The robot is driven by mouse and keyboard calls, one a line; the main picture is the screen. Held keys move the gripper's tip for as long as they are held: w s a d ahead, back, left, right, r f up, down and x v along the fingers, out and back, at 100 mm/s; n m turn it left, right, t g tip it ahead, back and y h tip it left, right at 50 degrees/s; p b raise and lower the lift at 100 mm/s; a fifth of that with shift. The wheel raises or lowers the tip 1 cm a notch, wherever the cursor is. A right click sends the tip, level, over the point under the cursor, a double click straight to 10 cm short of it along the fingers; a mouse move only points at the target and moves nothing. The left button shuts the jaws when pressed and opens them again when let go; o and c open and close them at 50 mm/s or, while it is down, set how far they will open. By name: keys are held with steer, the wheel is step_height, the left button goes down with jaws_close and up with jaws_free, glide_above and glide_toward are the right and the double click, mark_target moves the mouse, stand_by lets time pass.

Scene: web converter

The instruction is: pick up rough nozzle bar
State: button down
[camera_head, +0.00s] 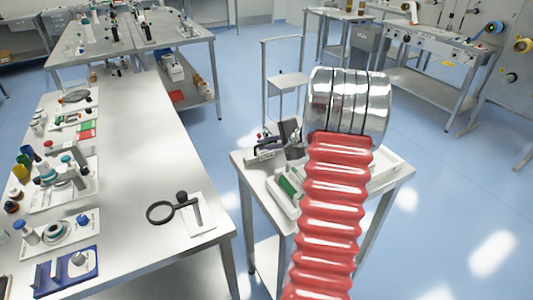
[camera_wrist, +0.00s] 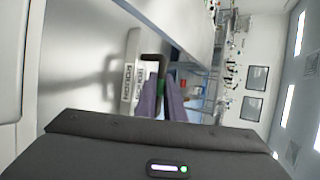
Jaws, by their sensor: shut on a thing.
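In the head view, my gripper (camera_head: 291,135) is at the back left of the small table, beside a dark bar with a white label (camera_head: 264,154). My arm hides part of this area. I cannot tell whether the bar is clear of the table.
The small table (camera_head: 397,181) holds a white tray with a green item (camera_head: 289,186). A long bench (camera_head: 140,150) on the left carries several parts and a round magnifier (camera_head: 160,212). A grey cart (camera_head: 287,82) stands behind. Blue floor lies open to the right.

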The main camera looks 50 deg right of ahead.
step_height(320, 180, up, 10)
steer(key=shift+r, duration=0.1)
stand_by(0.6)
steer(key=shift+w+a, duration=0.1)
stand_by(0.4)
